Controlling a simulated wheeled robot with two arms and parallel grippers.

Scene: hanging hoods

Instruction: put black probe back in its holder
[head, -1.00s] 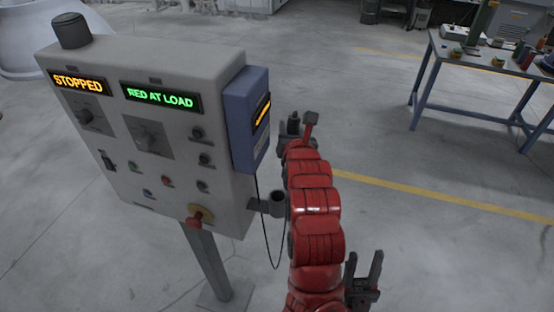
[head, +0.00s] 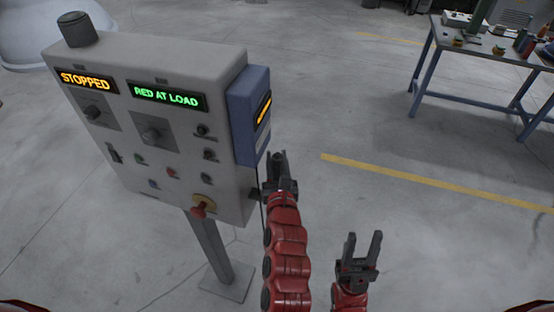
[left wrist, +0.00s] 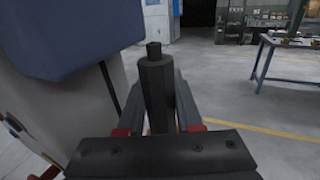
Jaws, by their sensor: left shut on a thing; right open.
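The black probe (left wrist: 157,95) stands upright between the fingers of my left gripper (left wrist: 155,110) in the left wrist view. In the head view, my left gripper (head: 280,172) is shut on the probe, just right of the grey control cabinet (head: 150,130) and below the blue-grey meter box (head: 250,112). The holder is mostly hidden behind my left gripper and arm; only a dark piece of its bracket (head: 256,194) shows at the cabinet's side. I cannot tell whether the probe touches the holder. My right gripper (head: 359,255) is open and empty, fingers up, over bare floor.
The cabinet stands on a grey post (head: 213,250) with a foot plate. A red knob (head: 203,206) juts from its lower front. A thin black cable hangs beside my left arm. A blue-legged workbench (head: 424,80) stands at the far right. The floor between is clear.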

